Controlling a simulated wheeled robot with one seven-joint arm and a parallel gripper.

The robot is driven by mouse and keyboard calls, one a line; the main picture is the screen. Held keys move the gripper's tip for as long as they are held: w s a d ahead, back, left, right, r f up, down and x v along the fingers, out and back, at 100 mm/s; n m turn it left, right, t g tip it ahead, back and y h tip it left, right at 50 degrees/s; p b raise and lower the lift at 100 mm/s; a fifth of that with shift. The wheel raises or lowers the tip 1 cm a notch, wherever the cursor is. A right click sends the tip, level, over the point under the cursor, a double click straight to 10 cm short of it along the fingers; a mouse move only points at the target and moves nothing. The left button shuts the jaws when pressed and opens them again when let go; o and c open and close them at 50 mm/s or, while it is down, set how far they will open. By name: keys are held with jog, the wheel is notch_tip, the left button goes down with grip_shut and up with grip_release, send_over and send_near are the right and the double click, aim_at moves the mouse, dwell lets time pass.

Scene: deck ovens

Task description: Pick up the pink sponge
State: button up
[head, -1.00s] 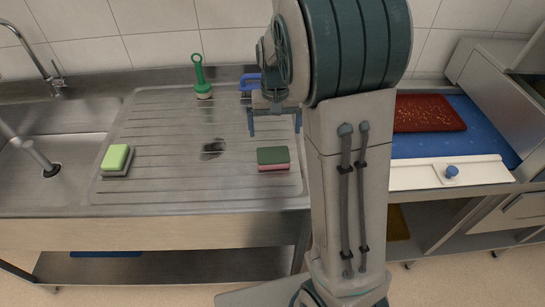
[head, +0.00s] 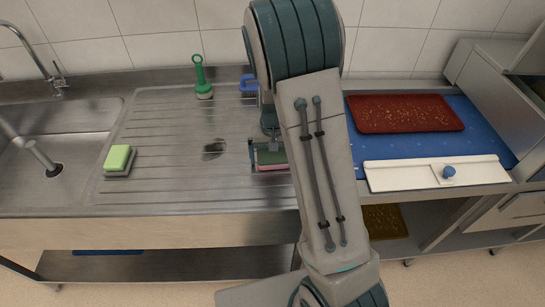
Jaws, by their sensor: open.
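The pink sponge (head: 273,168) has a dark green top layer and lies on the ribbed steel drainboard, near its right front. My gripper (head: 270,155) is open and down at the sponge, with a finger at its left end. My arm hides the sponge's right end and the other finger, so I cannot tell whether the fingers touch it.
A light green sponge (head: 117,158) with a grey layer lies on the left of the drainboard (head: 165,185), by the sink. A green-handled brush (head: 200,78) and a blue-handled brush (head: 249,84) stand at the back.

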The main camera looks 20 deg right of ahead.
aim_at(273, 154)
jog(key=c, duration=0.8)
jog(key=shift+r, duration=0.1)
jog(key=shift+r, duration=0.55)
notch_tip(273, 154, up, 2)
jog(key=shift+r+b, duration=0.2)
jog(key=shift+b, duration=0.25)
jog(key=w+d+r+b, duration=0.2)
jog(key=d+r, duration=0.5)
jog(key=d, duration=0.4)
jog(key=shift+w+r, duration=0.15)
jog(key=shift+w, duration=0.65)
jog(key=shift+o, duration=0.4)
